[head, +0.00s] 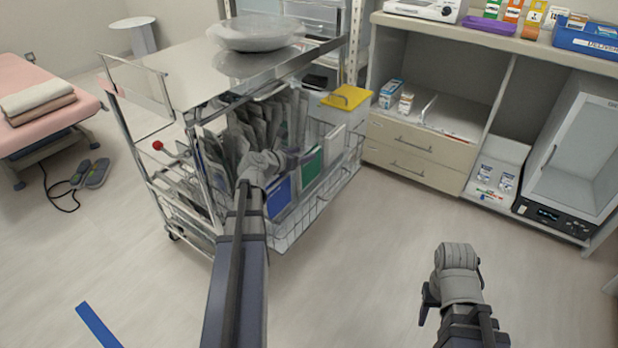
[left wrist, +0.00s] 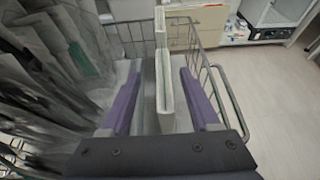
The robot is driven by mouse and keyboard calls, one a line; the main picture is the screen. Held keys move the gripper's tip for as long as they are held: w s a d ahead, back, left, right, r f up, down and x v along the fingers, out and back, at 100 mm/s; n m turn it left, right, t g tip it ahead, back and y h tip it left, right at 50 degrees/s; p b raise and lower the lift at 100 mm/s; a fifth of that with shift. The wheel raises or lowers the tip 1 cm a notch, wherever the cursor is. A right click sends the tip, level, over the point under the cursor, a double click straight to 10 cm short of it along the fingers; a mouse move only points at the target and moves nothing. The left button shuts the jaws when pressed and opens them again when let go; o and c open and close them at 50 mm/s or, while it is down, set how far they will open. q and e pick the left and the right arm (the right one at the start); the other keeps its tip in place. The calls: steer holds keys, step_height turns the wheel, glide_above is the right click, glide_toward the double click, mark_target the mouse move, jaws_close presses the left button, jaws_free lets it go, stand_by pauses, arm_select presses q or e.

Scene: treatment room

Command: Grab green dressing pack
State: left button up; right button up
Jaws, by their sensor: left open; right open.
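In the head view a green-faced dressing pack (head: 311,168) stands in the wire basket (head: 318,203) of the trolley, between a blue-faced pack (head: 278,197) and a white one (head: 334,142). My left gripper (head: 284,160) reaches over the basket, just left of the green pack. In the left wrist view its purple fingers (left wrist: 163,103) are open. A pale upright pack (left wrist: 165,90) shows edge-on between them; its face colour is hidden, so I cannot tell which pack it is. My right gripper (head: 428,299) is low over the floor, mostly hidden by its arm.
Several grey pouches (head: 245,125) crowd the basket's left side. The trolley's metal top (head: 185,75) holds a wrapped round tray (head: 257,33). A yellow-lidded box (head: 346,97) stands behind the basket. Drawers (head: 415,150) stand at the back right. The floor in front is clear.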

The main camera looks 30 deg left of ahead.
mark_target(311, 151)
arm_select(q)
steer(key=b+x, duration=0.2)
steer(key=x, duration=0.2)
steer(key=shift+w+d+f, duration=0.1)
steer(key=shift+d+f, duration=0.05)
steer(key=shift+f, duration=0.05)
steer(key=shift+w+f, duration=0.1)
steer(key=shift+w, duration=0.3)
steer(key=shift+d, duration=0.1)
steer(key=shift+c, duration=0.2)
jaws_close()
steer(key=shift+s, duration=0.1)
stand_by(0.4)
